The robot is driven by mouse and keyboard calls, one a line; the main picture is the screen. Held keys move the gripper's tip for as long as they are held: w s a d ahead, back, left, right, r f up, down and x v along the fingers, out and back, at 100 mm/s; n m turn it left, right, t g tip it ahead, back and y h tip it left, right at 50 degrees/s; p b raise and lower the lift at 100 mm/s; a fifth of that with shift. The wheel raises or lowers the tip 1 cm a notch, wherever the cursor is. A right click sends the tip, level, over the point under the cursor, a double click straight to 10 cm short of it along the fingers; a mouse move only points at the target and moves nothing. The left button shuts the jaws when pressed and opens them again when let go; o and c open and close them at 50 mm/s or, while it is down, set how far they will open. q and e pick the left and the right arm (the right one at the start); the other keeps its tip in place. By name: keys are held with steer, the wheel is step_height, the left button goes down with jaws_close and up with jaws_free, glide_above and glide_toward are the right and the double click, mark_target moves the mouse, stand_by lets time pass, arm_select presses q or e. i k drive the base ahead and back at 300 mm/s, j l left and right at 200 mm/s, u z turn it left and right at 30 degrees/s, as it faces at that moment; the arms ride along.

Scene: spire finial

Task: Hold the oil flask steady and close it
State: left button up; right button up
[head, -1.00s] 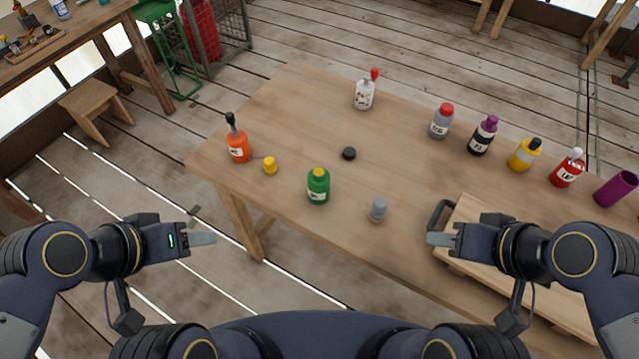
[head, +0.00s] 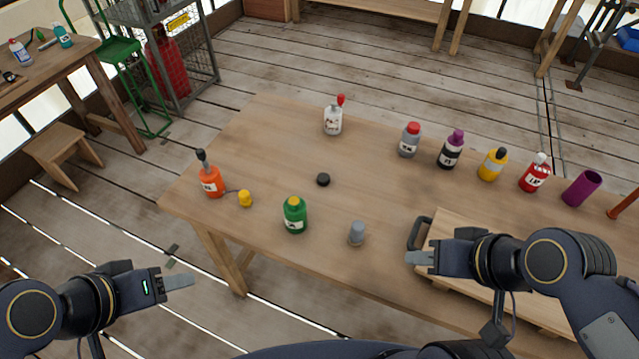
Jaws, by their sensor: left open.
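Several bottles stand on the wooden table; their labels are too small to read, so I cannot tell which is the oil flask. An orange bottle (head: 211,182) with a dark spout stands at the left end, with a yellow cap (head: 245,199) beside it that seems joined by a thin cord. A green bottle (head: 295,216) with a yellow top stands near the front edge. A black cap (head: 323,180) and a grey cap-like piece (head: 357,233) are on the table. My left gripper (head: 180,281) is open and empty, off the table's front-left edge. My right gripper (head: 420,257) is near the wooden board; its finger gap is hidden.
A wooden board (head: 470,228) with a dark handle lies at the front right. A white bottle (head: 333,122) stands at the back. Grey, black, yellow and red bottles and a purple cup (head: 582,188) line the right side. The table's middle is mostly clear.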

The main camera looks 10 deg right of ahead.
mark_target(294, 210)
steer(key=i+j, duration=0.7)
steer(key=i+j+u, duration=0.05)
